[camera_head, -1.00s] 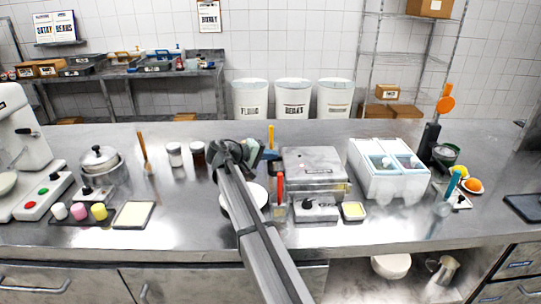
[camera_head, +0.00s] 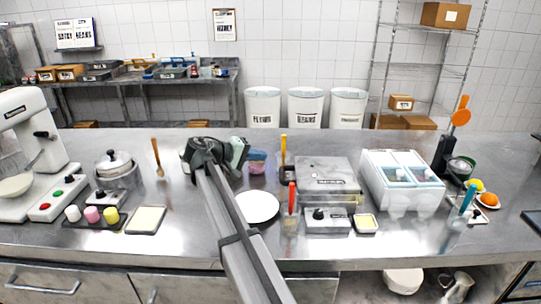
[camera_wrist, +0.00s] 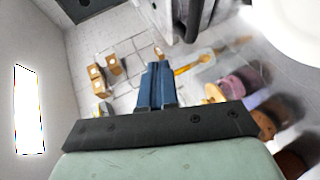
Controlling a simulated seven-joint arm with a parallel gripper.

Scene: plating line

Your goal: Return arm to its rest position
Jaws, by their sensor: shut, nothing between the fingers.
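My gripper shows in the wrist view (camera_wrist: 156,72) with its blue fingers together and nothing between them. In the head view, my arm rises from the bottom edge over the steel counter (camera_head: 180,235), and its dark wrist with the pale green hand is above the counter's back half. The fingertips cannot be made out there. A white plate (camera_head: 257,206) lies on the counter just right of my arm, apart from the hand and empty.
Right of my arm stand a pink-and-blue tub (camera_head: 257,162), a steel press (camera_head: 328,179) and a white two-bin container (camera_head: 402,182). At left are a lidded pot (camera_head: 115,166), a tray of colored cups (camera_head: 87,222) and a white mixer (camera_head: 30,140).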

